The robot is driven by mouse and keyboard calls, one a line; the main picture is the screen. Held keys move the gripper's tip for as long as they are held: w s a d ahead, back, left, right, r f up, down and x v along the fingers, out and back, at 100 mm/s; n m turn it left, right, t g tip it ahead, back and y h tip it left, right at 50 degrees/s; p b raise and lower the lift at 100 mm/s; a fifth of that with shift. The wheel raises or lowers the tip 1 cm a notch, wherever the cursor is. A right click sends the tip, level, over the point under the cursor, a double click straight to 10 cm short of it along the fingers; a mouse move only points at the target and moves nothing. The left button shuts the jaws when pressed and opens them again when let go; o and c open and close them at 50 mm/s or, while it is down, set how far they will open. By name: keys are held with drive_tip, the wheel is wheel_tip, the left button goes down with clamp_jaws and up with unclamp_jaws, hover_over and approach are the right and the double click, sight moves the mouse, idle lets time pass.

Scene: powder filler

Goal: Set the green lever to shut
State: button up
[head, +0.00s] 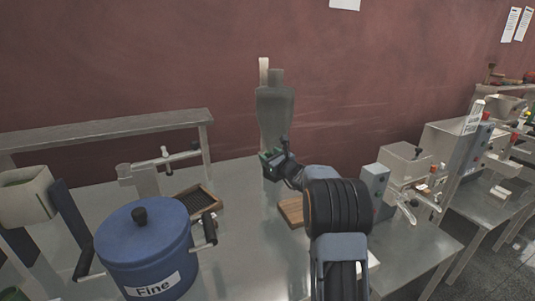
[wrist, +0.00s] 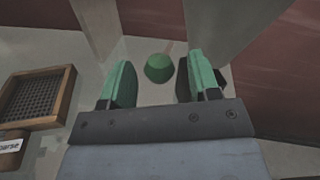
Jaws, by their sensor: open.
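A green rounded piece (wrist: 159,68), which looks like the end of the green lever, shows in the wrist view between my fingers and a little beyond them. It appears apart from both fingers. How the lever is turned cannot be told. My gripper (wrist: 160,75) is open, with one green-padded finger on each side of that piece and nothing held. In the head view my gripper (head: 271,157) is at the foot of a tall grey powder filler (head: 275,110) by the back wall. The green lever cannot be made out there.
A wooden-framed sieve (head: 199,198) lies left of my gripper; a sieve also shows in the wrist view (wrist: 68,85). A blue pot labelled "Fine" (head: 145,245) stands front left. A wooden board (head: 291,211) and grey machines (head: 405,163) are to the right.

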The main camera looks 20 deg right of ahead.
drive_tip(key=shift+w+a, duration=0.15)
drive_tip(key=shift+w, duration=0.6)
drive_tip(key=shift+c, duration=0.4)
clamp_jaws()
